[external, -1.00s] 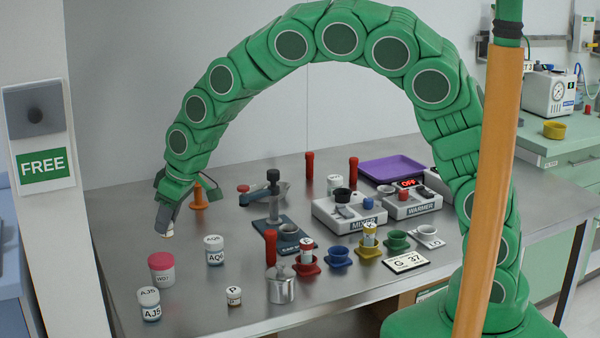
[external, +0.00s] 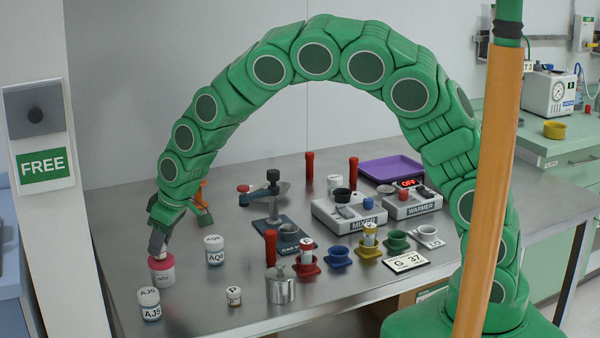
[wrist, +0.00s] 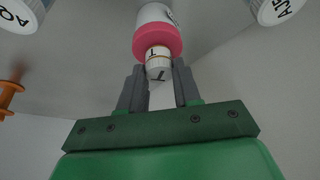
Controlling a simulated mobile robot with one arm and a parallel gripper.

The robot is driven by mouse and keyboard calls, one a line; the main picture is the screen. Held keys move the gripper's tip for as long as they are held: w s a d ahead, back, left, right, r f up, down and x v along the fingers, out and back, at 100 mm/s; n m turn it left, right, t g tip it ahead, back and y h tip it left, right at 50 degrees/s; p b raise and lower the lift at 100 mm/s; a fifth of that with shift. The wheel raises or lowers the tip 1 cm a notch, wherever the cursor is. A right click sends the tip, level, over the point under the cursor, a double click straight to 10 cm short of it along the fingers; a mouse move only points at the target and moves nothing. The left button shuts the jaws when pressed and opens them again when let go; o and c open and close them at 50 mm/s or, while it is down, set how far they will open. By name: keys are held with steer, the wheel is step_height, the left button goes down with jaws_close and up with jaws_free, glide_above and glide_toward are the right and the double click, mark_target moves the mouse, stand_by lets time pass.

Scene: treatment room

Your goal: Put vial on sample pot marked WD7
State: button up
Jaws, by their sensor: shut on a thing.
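A white pot with a pink lid (external: 162,272) stands at the left front of the table; its small label looks like WD7. My gripper (external: 160,252) is directly above that lid, pointing down. In the wrist view, my gripper (wrist: 156,76) is shut on a small white vial (wrist: 158,71) marked T with an orange-yellow band. The pink-lidded pot (wrist: 158,43) shows right beyond the vial's end, in line with it. I cannot tell whether the vial touches the lid. In the external view the vial is mostly hidden by the fingers.
Pot AJ5 (external: 150,311) stands in front of the pink-lidded pot, and pot AQ6 (external: 215,257) to its right. A small pot marked P (external: 234,296) and a metal canister (external: 281,290) stand further right. An orange spool-like piece (wrist: 9,97) shows at the wrist view's left.

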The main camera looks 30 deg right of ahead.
steer(key=shift+f, duration=0.1)
steer(key=o, duration=1)
steer(key=shift+v, duration=6.1)
steer(key=shift+w+a, duration=0.1)
